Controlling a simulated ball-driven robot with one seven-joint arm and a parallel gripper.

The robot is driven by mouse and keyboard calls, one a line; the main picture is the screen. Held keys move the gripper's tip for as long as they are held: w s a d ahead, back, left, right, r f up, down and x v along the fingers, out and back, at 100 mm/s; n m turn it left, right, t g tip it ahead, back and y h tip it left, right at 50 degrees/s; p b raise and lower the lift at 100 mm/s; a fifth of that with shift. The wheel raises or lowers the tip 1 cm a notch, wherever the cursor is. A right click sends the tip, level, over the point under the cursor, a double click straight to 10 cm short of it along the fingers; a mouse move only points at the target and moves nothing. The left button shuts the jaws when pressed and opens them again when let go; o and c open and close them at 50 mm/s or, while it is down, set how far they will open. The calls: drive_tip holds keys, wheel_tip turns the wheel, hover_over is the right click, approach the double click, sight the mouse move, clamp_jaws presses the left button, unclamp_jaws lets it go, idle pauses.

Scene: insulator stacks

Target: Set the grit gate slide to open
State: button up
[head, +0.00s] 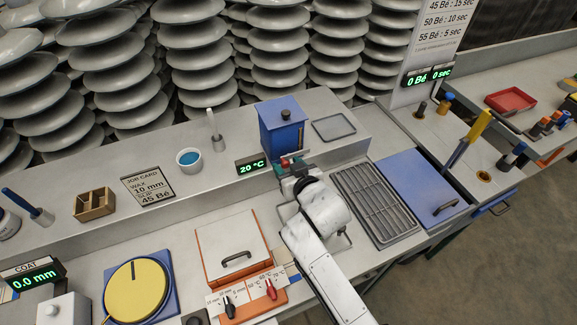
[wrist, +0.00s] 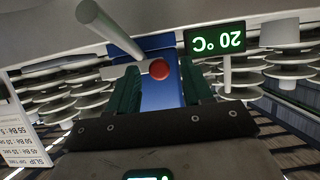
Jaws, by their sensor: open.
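A blue box (head: 283,128) with a black knob on its lid stands on the raised back ledge. It looks like the grit hopper, but I see no label naming the gate. A red knob (head: 285,162) shows low at its front, beside my gripper (head: 294,166). In the wrist view, which is upside down, the red knob (wrist: 159,69) is on a pale rod in front of the blue face (wrist: 160,92). My gripper (wrist: 160,90) is open, its dark green fingers on either side of the knob's line. I cannot tell whether they touch it. My wrist hides part of the gate.
A green 20 °C display (head: 253,167) stands left of the blue box. A slatted rack (head: 376,203) and a blue lid (head: 421,185) lie to the right. An orange-edged lidded box (head: 234,244) with levers is at front left. Insulator stacks rise behind.

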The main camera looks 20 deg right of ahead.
drive_tip(key=shift+c, duration=0.5)
clamp_jaws()
